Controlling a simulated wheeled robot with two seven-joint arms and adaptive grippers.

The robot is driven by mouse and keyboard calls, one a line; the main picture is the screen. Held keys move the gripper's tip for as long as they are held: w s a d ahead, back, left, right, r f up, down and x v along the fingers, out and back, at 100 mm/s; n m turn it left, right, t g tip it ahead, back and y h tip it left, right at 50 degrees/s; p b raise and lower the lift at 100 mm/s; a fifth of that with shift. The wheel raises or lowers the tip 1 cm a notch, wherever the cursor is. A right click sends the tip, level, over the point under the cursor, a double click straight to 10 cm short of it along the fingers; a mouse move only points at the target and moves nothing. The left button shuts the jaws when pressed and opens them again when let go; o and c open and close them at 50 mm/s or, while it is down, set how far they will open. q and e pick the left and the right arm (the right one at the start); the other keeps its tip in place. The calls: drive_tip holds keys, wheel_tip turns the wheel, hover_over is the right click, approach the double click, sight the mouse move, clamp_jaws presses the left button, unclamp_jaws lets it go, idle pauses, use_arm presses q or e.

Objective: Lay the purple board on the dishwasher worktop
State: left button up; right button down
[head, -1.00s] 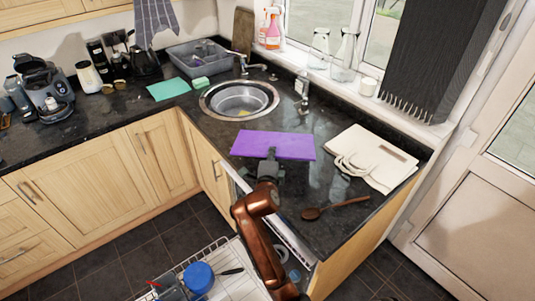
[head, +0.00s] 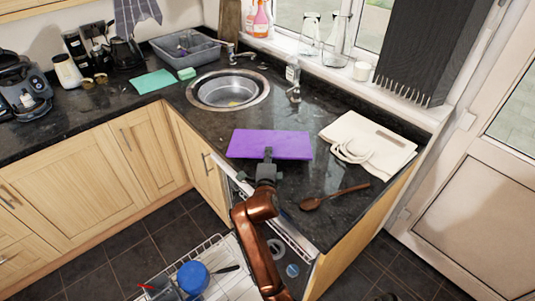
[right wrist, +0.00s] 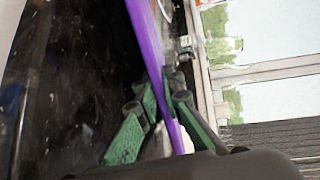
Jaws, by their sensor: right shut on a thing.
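The purple board (head: 270,144) is a flat rectangle over the black granite worktop (head: 330,233) above the open dishwasher. My right gripper (head: 268,158) is shut on the board's near edge. In the right wrist view the board (right wrist: 147,38) runs edge-on between the green finger pads of my right gripper (right wrist: 168,105). I cannot tell whether the board touches the worktop or is held slightly above it. My left gripper is not in view.
A round sink (head: 228,90) lies behind the board. A folded cream cloth (head: 368,142) with a white cable lies to the right, and a wooden spoon (head: 333,196) lies nearer. The pulled-out dishwasher rack (head: 222,268) holds a blue item (head: 193,278).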

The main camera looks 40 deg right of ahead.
drive_tip(key=shift+r, duration=0.15)
drive_tip(key=c, duration=2)
unclamp_jaws()
drive_tip(key=shift+o, duration=0.3)
drive_tip(key=o, duration=0.3)
